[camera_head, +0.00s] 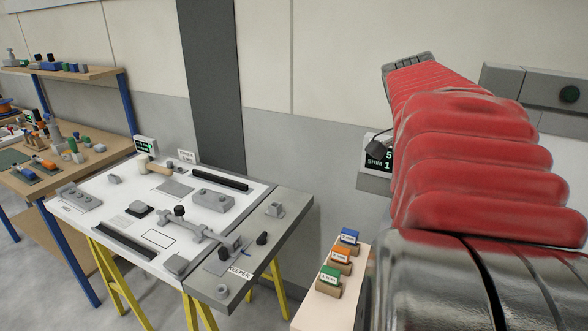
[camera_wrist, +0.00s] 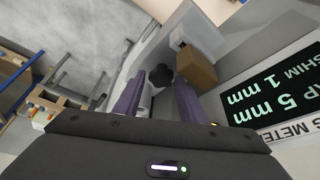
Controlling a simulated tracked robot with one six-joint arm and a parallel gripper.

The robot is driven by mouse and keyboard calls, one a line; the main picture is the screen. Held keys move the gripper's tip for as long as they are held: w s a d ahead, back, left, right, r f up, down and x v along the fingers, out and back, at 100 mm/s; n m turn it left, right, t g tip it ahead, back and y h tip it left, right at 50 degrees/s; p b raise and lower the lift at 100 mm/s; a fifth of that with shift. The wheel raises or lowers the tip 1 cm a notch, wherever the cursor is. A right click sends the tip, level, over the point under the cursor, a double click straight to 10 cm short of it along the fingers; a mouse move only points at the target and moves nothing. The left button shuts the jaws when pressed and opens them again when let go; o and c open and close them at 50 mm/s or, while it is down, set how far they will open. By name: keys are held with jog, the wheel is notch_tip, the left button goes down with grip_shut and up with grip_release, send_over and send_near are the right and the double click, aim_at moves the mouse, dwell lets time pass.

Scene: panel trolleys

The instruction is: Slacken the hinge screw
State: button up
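In the wrist view, my gripper (camera_wrist: 160,80) has its two purple fingers apart, with a gap between the tips. A dark lobed knob (camera_wrist: 160,75) shows in that gap, at or just beyond the fingertips. I cannot tell whether the fingers touch it, or whether it is the hinge screw. In the head view, a small dark block-like part (camera_head: 378,150) shows in front of the gap meter (camera_head: 380,170), beside my red-sleeved arm. My fingers are not clearly seen there. The meter also shows upside down in the wrist view (camera_wrist: 275,90), reading gap 5 mm and shim 1 mm.
A white panel on yellow trestles (camera_head: 150,245) carries grey fittings and dark knobs. Labelled coloured blocks (camera_head: 341,256) stand on a pale stand below my arm. A workbench (camera_head: 90,165) stands left.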

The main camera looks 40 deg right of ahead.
jog(key=c, duration=0.7)
jog(key=shift+a, duration=0.25)
jog(key=shift+c, duration=0.3)
jog(key=shift+d, duration=0.1)
